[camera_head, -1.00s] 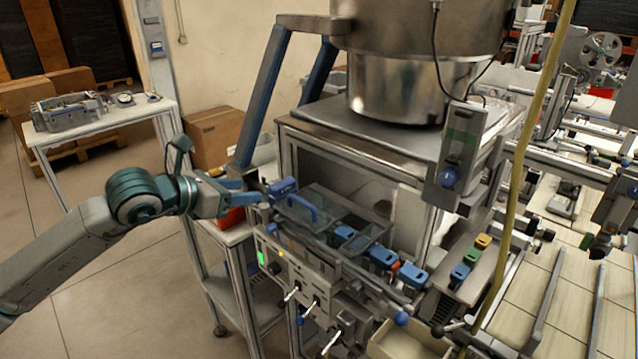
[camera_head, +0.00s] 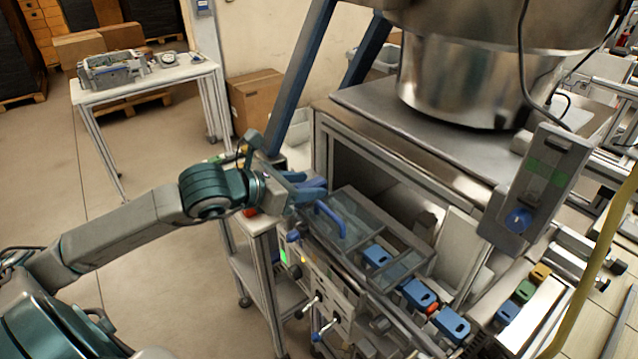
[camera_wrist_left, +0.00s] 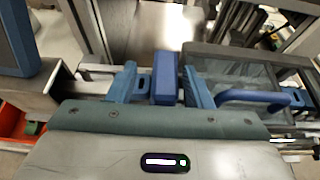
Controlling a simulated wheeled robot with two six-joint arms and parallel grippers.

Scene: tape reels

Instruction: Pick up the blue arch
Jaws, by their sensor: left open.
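The blue arch (camera_head: 331,218) is a curved handle standing on a clear-lidded box (camera_head: 352,203) in the head view. In the wrist view the arch (camera_wrist_left: 254,97) lies to the right of my left gripper. My left gripper (camera_head: 306,190) is open at the box's left end, left of and apart from the arch. In the wrist view a blue block (camera_wrist_left: 165,77) appears between the two blue fingers of my left gripper (camera_wrist_left: 159,84); whether they touch it is unclear. My right gripper is not in view.
Several blue blocks (camera_head: 418,294) stand along the rail right of the box. A big metal bowl (camera_head: 465,85) sits on the cabinet behind. A slanted blue post (camera_head: 300,75) rises close behind my left gripper. Open floor lies left.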

